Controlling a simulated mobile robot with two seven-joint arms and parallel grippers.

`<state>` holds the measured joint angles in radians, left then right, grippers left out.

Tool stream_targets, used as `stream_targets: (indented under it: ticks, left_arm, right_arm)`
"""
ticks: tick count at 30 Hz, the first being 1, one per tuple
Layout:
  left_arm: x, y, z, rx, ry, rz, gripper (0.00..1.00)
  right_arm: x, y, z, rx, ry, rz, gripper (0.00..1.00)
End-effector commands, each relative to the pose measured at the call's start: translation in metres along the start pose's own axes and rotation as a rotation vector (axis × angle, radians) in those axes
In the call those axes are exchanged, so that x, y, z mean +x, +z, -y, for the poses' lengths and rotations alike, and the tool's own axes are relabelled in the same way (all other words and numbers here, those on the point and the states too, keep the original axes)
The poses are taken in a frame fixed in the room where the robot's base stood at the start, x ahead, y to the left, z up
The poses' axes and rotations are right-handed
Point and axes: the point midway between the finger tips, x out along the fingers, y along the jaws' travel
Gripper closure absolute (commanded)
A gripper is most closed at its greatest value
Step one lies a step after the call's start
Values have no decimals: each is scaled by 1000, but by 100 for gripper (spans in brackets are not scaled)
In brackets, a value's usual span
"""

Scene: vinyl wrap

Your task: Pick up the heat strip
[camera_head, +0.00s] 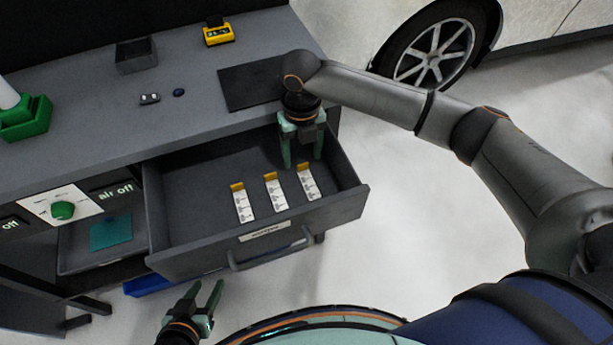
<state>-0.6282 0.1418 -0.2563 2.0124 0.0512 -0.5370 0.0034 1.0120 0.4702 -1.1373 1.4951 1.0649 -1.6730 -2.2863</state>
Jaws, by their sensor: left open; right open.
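Three white strips with yellow ends lie side by side in an open drawer (190,240): a left strip (243,205), a middle strip (276,194) and a right strip (307,184). Their small print is too blurred to read. My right gripper (302,164) is open, pointing down over the back right of the drawer, just behind the right strip.
The drawer's front has a handle (270,255). The grey worktop (110,105) above carries a dark mat (245,88), a dark box (136,55), a yellow device (217,34) and a green holder (26,119). A car wheel (433,52) stands at the back right. Floor to the right is clear.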

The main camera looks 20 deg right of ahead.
Motion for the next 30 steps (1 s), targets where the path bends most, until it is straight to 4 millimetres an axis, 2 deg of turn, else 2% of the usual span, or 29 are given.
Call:
stream_targets:
  ticks: [1,4,11,30]
  left_arm:
    - [2,1,1,2,0,-3,50]
    - [3,1,1,3,-1,-6,50]
    - [2,-1,2,3,-3,-8,50]
    - [0,6,2,-1,-4,5,50]
  right_arm:
    - [11,-1,1,1,-1,-3,30]
    - [22,-1,1,0,-1,-2,30]
    - [24,0,0,-2,0,1,30]
    - [23,0,0,-1,0,0,100]
